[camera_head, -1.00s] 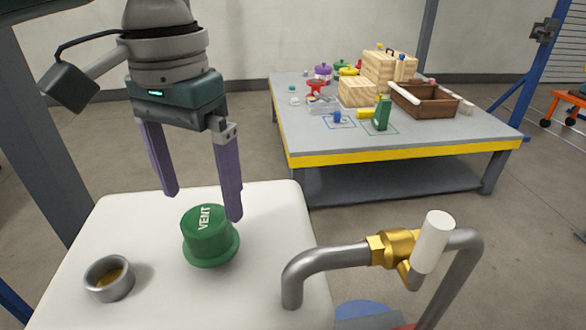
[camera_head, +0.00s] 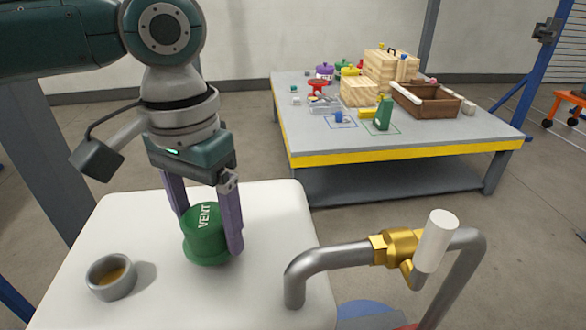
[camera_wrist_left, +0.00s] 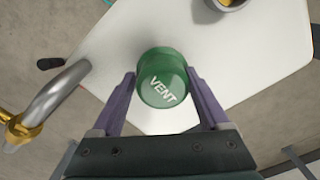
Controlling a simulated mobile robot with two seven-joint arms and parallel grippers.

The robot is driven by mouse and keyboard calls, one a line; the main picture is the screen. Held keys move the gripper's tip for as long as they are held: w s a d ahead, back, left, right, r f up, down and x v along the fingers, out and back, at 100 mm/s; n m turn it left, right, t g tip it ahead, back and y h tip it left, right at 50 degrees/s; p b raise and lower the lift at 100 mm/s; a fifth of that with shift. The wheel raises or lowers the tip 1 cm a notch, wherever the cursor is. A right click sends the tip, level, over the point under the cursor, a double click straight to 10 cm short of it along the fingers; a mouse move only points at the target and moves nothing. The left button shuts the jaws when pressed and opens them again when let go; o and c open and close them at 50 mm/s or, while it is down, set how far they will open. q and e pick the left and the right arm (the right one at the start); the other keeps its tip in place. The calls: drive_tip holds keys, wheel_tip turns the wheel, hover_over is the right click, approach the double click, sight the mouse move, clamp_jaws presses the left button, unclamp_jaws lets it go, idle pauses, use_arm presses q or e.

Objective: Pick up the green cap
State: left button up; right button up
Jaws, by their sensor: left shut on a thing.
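The green cap (camera_head: 205,238), marked VENT, sits upright on the white surface (camera_head: 272,215) in the head view. My left gripper (camera_head: 212,236) has come down over it, with one purple finger on each side. It is shut on the cap. In the left wrist view the cap (camera_wrist_left: 163,80) lies between the two fingertips of my left gripper (camera_wrist_left: 162,76), its VENT lettering facing the camera. The cap's wide lower rim still appears to rest on the surface. My right gripper is not in view.
A short grey pipe stub (camera_head: 111,277) with a brownish inside stands left of the cap. A bent grey pipe with a brass valve (camera_head: 398,248) and white handle rises at the right. A workbench (camera_head: 400,150) with boxes and a wooden tray stands behind.

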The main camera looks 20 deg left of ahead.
sight(207, 216)
use_arm(q)
clamp_jaws()
drive_tip(key=shift+r, duration=0.1)
wheel_tip(207, 216, up, 20)
drive_tip(key=p, duration=0.2)
drive_tip(key=shift+p, duration=0.4)
